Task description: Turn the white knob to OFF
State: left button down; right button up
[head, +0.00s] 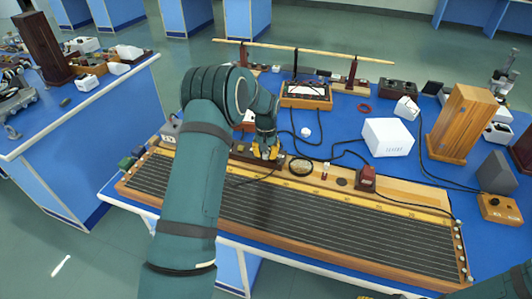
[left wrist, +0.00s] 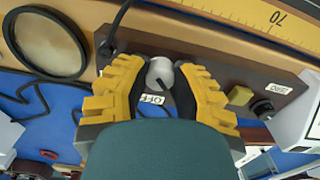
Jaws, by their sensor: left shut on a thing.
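The white knob (left wrist: 160,73) sits on a dark brown box (left wrist: 205,62) in the left wrist view, with a dark pointer line on its face. A white label (left wrist: 152,99) reading OFF, upside down in this view, is beside it. My left gripper (left wrist: 158,80) has yellow ribbed fingers on both sides of the knob and is shut on it. In the head view my left gripper (head: 265,152) is at the brown box (head: 243,158), and it hides the knob there. My right gripper is not in view.
A round lens or mirror (left wrist: 47,42) stands close by. A long slatted board with a yellow scale (head: 300,215) runs along the bench front. A white box (head: 388,137) and a wooden block (head: 461,123) are to the right. Black cables lie around the box.

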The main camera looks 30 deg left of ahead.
aim_at(266, 153)
pick_arm(q)
jog(key=m, duration=0.4)
jog(key=shift+m, duration=2.1)
jog(key=c, duration=0.7)
grip_release()
notch_tip(266, 153, up, 12)
jog(key=shift+r, duration=0.1)
